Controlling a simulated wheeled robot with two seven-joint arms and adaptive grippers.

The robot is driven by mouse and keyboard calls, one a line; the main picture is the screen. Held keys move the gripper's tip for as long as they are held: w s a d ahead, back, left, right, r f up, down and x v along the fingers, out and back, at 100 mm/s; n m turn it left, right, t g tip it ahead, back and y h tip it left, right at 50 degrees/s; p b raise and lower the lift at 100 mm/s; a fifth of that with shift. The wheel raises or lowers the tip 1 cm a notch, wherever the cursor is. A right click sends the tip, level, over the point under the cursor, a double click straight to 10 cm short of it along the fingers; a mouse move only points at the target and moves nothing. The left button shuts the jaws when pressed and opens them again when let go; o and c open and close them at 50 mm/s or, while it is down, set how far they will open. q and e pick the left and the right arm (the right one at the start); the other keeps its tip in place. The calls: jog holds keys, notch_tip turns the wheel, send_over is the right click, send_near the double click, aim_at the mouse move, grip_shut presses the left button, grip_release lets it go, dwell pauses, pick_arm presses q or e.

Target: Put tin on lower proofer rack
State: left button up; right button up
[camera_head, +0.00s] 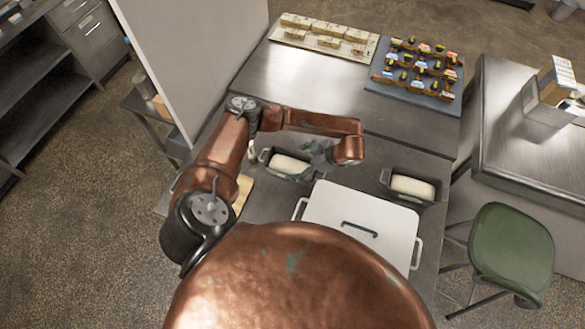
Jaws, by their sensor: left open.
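Two dark loaf tins with pale dough in them stand on the metal table. The left tin (284,175) is just left of my left gripper, and the right tin (411,198) stands farther right. My left gripper (319,156) is open beside the right end of the left tin, with nothing seen between its fingers. I cannot tell whether it touches the tin. My arm hides part of the area around it. My right gripper is out of view. No proofer rack can be made out clearly.
A white box-like unit with a dark top handle (360,228) and side handles sits in front of the tins. A pale board (242,194) lies partly behind my arm. Trays of small cakes (420,68) and loaves (326,38) are at the back. A green chair (510,248) stands right.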

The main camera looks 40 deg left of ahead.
aim_at(284, 165)
pick_arm(q)
jog(key=shift+s+a+f, duration=0.2)
jog(key=shift+a+f, duration=0.1)
jog(key=shift+f, duration=0.1)
jog(key=p+x, duration=0.1)
jog(key=x, duration=0.5)
jog(key=shift+s+r, duration=0.15)
jog(key=shift+s, duration=0.05)
jog(key=shift+a+f, duration=0.2)
jog(key=shift+f, duration=0.05)
jog(key=shift+c, duration=0.5)
jog(key=c, duration=1.9)
